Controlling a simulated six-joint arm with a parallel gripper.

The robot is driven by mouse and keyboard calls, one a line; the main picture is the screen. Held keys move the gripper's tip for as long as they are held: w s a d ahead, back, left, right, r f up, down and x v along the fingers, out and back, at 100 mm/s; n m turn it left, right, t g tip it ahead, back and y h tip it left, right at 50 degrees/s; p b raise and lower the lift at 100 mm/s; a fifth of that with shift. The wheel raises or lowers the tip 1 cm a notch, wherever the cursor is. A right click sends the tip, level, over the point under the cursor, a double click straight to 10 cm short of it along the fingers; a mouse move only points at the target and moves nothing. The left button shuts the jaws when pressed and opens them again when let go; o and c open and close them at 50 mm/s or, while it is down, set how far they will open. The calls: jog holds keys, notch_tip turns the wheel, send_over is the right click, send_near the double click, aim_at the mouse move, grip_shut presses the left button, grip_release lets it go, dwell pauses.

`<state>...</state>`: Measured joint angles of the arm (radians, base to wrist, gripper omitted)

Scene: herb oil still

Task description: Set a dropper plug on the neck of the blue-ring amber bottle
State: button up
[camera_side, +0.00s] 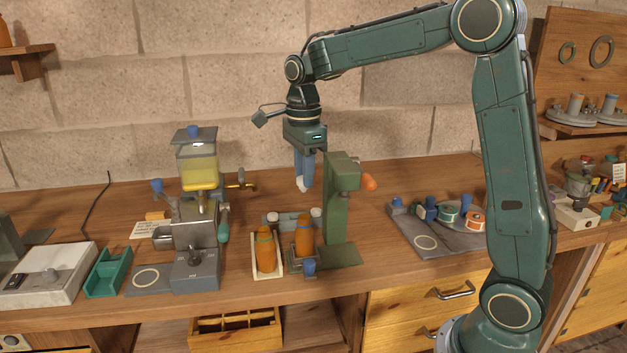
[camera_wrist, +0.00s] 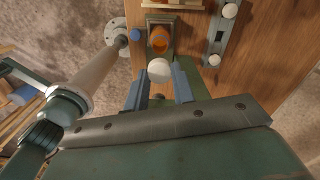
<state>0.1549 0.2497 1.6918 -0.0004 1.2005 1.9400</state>
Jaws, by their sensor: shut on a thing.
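My gripper (camera_side: 303,180) has blue fingers pointing down and is shut on a white dropper plug (camera_side: 301,186). The plug also shows as a white dome between the fingertips in the wrist view (camera_wrist: 159,70). Below it, an amber bottle (camera_side: 304,240) with a bluish ring stands upright in the green press's base; a gap separates plug and bottle. From above, this bottle (camera_wrist: 159,40) shows in its square seat, just beyond the plug. A second amber bottle (camera_side: 265,252) with a greenish ring stands in a pale tray to the left.
The green press (camera_side: 341,205) with an orange knob stands close right of my gripper. A grey rack (camera_side: 290,218) behind the bottles bears white plugs, also seen in the wrist view (camera_wrist: 222,35). A grey still (camera_side: 195,220) with yellow liquid stands left.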

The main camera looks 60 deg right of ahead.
aim_at(304, 190)
jog(key=shift+f, duration=0.15)
jog(key=shift+f, duration=2.1)
jog(key=shift+f, duration=1.3)
dwell(0.9)
jog(key=o, duration=0.8)
jog(key=shift+r, duration=0.15)
jog(key=shift+c, duration=0.3)
jog(key=shift+r, duration=3.4)
